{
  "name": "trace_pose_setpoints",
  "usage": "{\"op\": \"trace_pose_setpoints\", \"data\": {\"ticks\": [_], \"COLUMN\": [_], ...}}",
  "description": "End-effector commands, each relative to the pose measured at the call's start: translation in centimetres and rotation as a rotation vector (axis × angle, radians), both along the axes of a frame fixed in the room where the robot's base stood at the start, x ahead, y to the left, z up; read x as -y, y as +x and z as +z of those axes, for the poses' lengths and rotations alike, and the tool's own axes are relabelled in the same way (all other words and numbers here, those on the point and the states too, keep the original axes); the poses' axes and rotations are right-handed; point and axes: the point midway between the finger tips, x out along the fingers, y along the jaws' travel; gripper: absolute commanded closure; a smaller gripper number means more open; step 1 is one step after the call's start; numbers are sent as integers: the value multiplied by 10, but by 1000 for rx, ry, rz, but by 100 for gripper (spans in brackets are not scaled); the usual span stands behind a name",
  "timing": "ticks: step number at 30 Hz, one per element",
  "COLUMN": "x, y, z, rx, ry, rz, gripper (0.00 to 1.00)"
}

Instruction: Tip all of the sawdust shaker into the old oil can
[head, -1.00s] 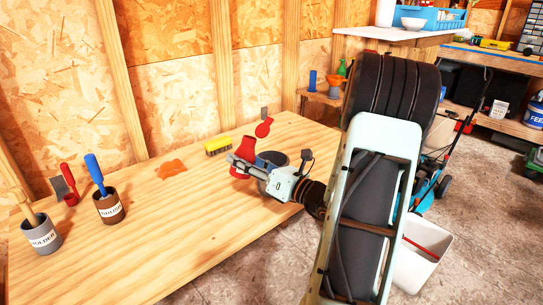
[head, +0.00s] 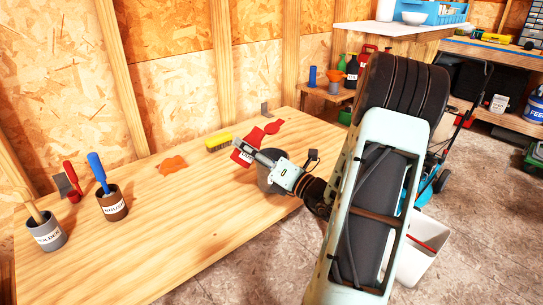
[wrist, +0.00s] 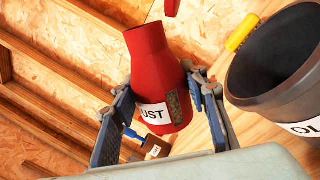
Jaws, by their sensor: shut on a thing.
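The red sawdust shaker (wrist: 150,60) is held between my gripper's two fingers (wrist: 160,88). In the wrist view its narrow neck points up the picture, and its label reads "UST". A small side window (wrist: 174,107) shows brownish filling. In the head view my gripper (head: 256,156) holds the shaker (head: 241,158) above the table, tilted. The old oil can (wrist: 262,95) is dark grey, upright and open, just right of the shaker in the wrist view. The inside that shows is dark. In the head view the can (head: 267,180) is partly hidden behind my gripper.
A red-handled scraper (head: 272,127) is behind the shaker. The table's front left is clear.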

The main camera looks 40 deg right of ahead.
Motion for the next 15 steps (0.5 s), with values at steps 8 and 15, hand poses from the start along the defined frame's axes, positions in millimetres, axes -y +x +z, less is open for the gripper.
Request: {"op": "trace_pose_setpoints", "data": {"ticks": [8, 15], "x": [-1, -2], "y": [0, 0], "z": [-2, -3], "rx": [-1, -4], "ry": [37, 70], "rz": [0, 0], "gripper": [84, 84]}}
